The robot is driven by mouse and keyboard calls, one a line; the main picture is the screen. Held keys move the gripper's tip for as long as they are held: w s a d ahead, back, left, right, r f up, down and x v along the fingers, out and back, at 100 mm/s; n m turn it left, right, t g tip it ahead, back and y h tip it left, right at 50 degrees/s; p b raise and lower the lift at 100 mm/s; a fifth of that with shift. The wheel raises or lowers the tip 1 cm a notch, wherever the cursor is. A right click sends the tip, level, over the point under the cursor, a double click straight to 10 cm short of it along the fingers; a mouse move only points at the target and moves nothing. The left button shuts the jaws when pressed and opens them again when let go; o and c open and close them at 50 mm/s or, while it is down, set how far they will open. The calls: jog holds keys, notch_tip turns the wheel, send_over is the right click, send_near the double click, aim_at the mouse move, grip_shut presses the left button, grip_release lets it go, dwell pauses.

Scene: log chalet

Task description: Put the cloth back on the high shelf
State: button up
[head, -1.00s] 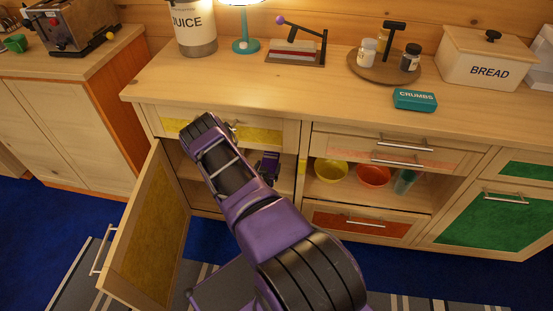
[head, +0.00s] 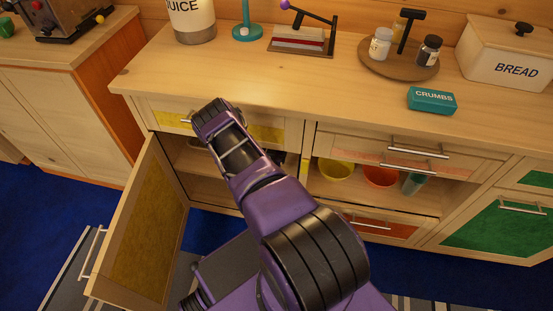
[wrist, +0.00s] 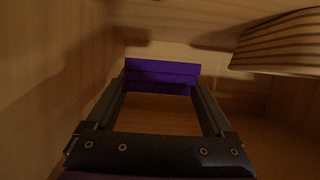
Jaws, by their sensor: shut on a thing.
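A folded purple cloth (wrist: 160,72) spans the space between the fingertips of my gripper (wrist: 160,88) in the wrist view. The gripper is shut on it, with one dark finger at each side. Wooden surfaces enclose the gripper and cloth. In the head view my arm reaches into the open left cabinet (head: 205,183) under the counter, and hides the gripper and cloth. A shelf board inside that cabinet shows only in part, so I cannot tell which level the cloth is at.
A pale, brown-striped thing (wrist: 280,45) is close at the upper right in the wrist view. The cabinet door (head: 145,230) stands open at left. A yellow bowl (head: 335,170) and an orange bowl (head: 381,177) sit in the neighbouring compartment. A teal crumbs box (head: 432,100) is on the counter.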

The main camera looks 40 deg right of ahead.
notch_tip(320, 180, down, 8)
jog(key=shift+r+b, duration=0.25)
jog(key=shift+b, duration=0.55)
jog(key=shift+f, duration=0.1)
jog(key=o, duration=1)
jog(key=shift+o, duration=0.2)
